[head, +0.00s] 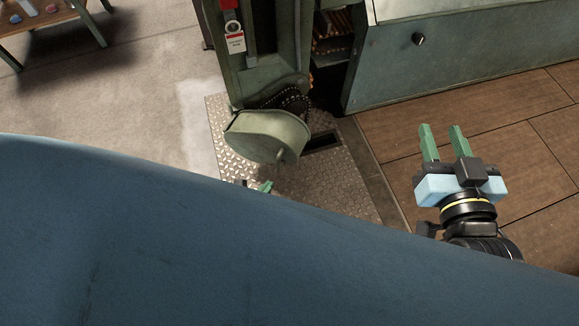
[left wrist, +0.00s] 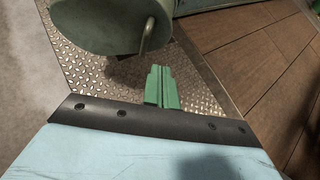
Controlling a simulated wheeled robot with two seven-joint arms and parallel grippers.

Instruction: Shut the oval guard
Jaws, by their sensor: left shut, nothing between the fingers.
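The oval guard (head: 262,137) is a pale green rounded cover low on the green machine column. It stands swung out, with a dark chain and sprocket (head: 290,100) exposed behind it. In the left wrist view the guard (left wrist: 100,22) is at the top, with a bent metal handle (left wrist: 147,38) on it. My left gripper (head: 265,186) shows only its green tips, just below the guard in the head view; a large blue surface hides the rest. In the left wrist view its fingers (left wrist: 160,72) are together and empty, apart from the handle. My right gripper (head: 441,131) is open and empty at the right.
The machine column (head: 272,70) rises from a diamond-plate floor panel (head: 330,185) with a dark slot (head: 322,142). A green cabinet (head: 460,65) with a black knob stands at the upper right. A wooden table (head: 40,18) is far left. Brown floor boards lie clear at right.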

